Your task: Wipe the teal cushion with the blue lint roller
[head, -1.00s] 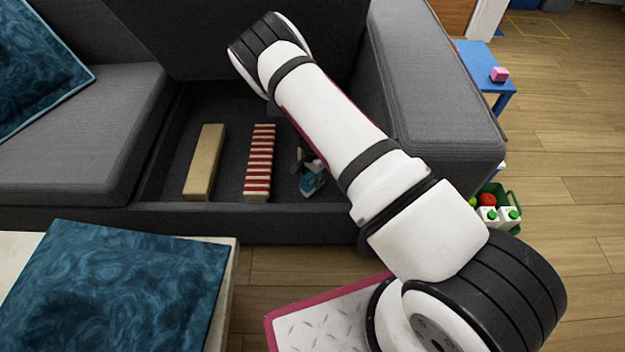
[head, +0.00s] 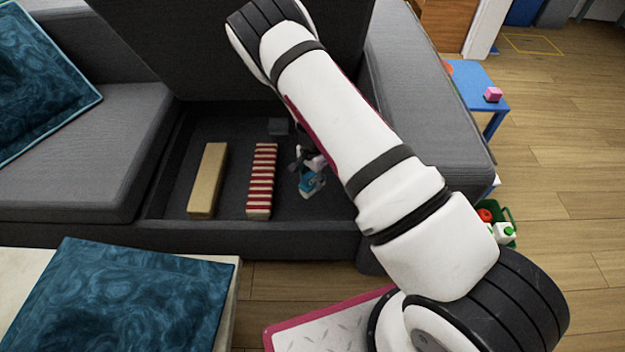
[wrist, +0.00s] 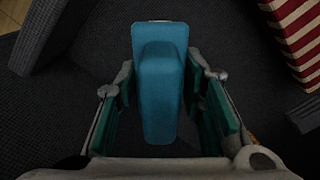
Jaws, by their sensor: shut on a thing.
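The blue lint roller (wrist: 161,85) is between the green-padded fingers of my gripper (wrist: 164,78) in the wrist view, and the gripper is shut on it. In the head view my gripper (head: 308,160) and the blue roller (head: 312,184) are small, over the open storage bay of the grey sofa, right of the striped block; my arm partly covers them. One teal cushion (head: 130,300) lies flat on a pale low table at the front left. Another teal cushion (head: 38,80) leans on the sofa at the back left. Neither cushion shows in the wrist view.
The storage bay (head: 232,150) holds a tan block (head: 207,180) and a red-and-white striped block (head: 262,180), also in the wrist view (wrist: 298,35). The sofa armrest (head: 420,90) is close on the right. A blue table (head: 475,92) stands beyond it.

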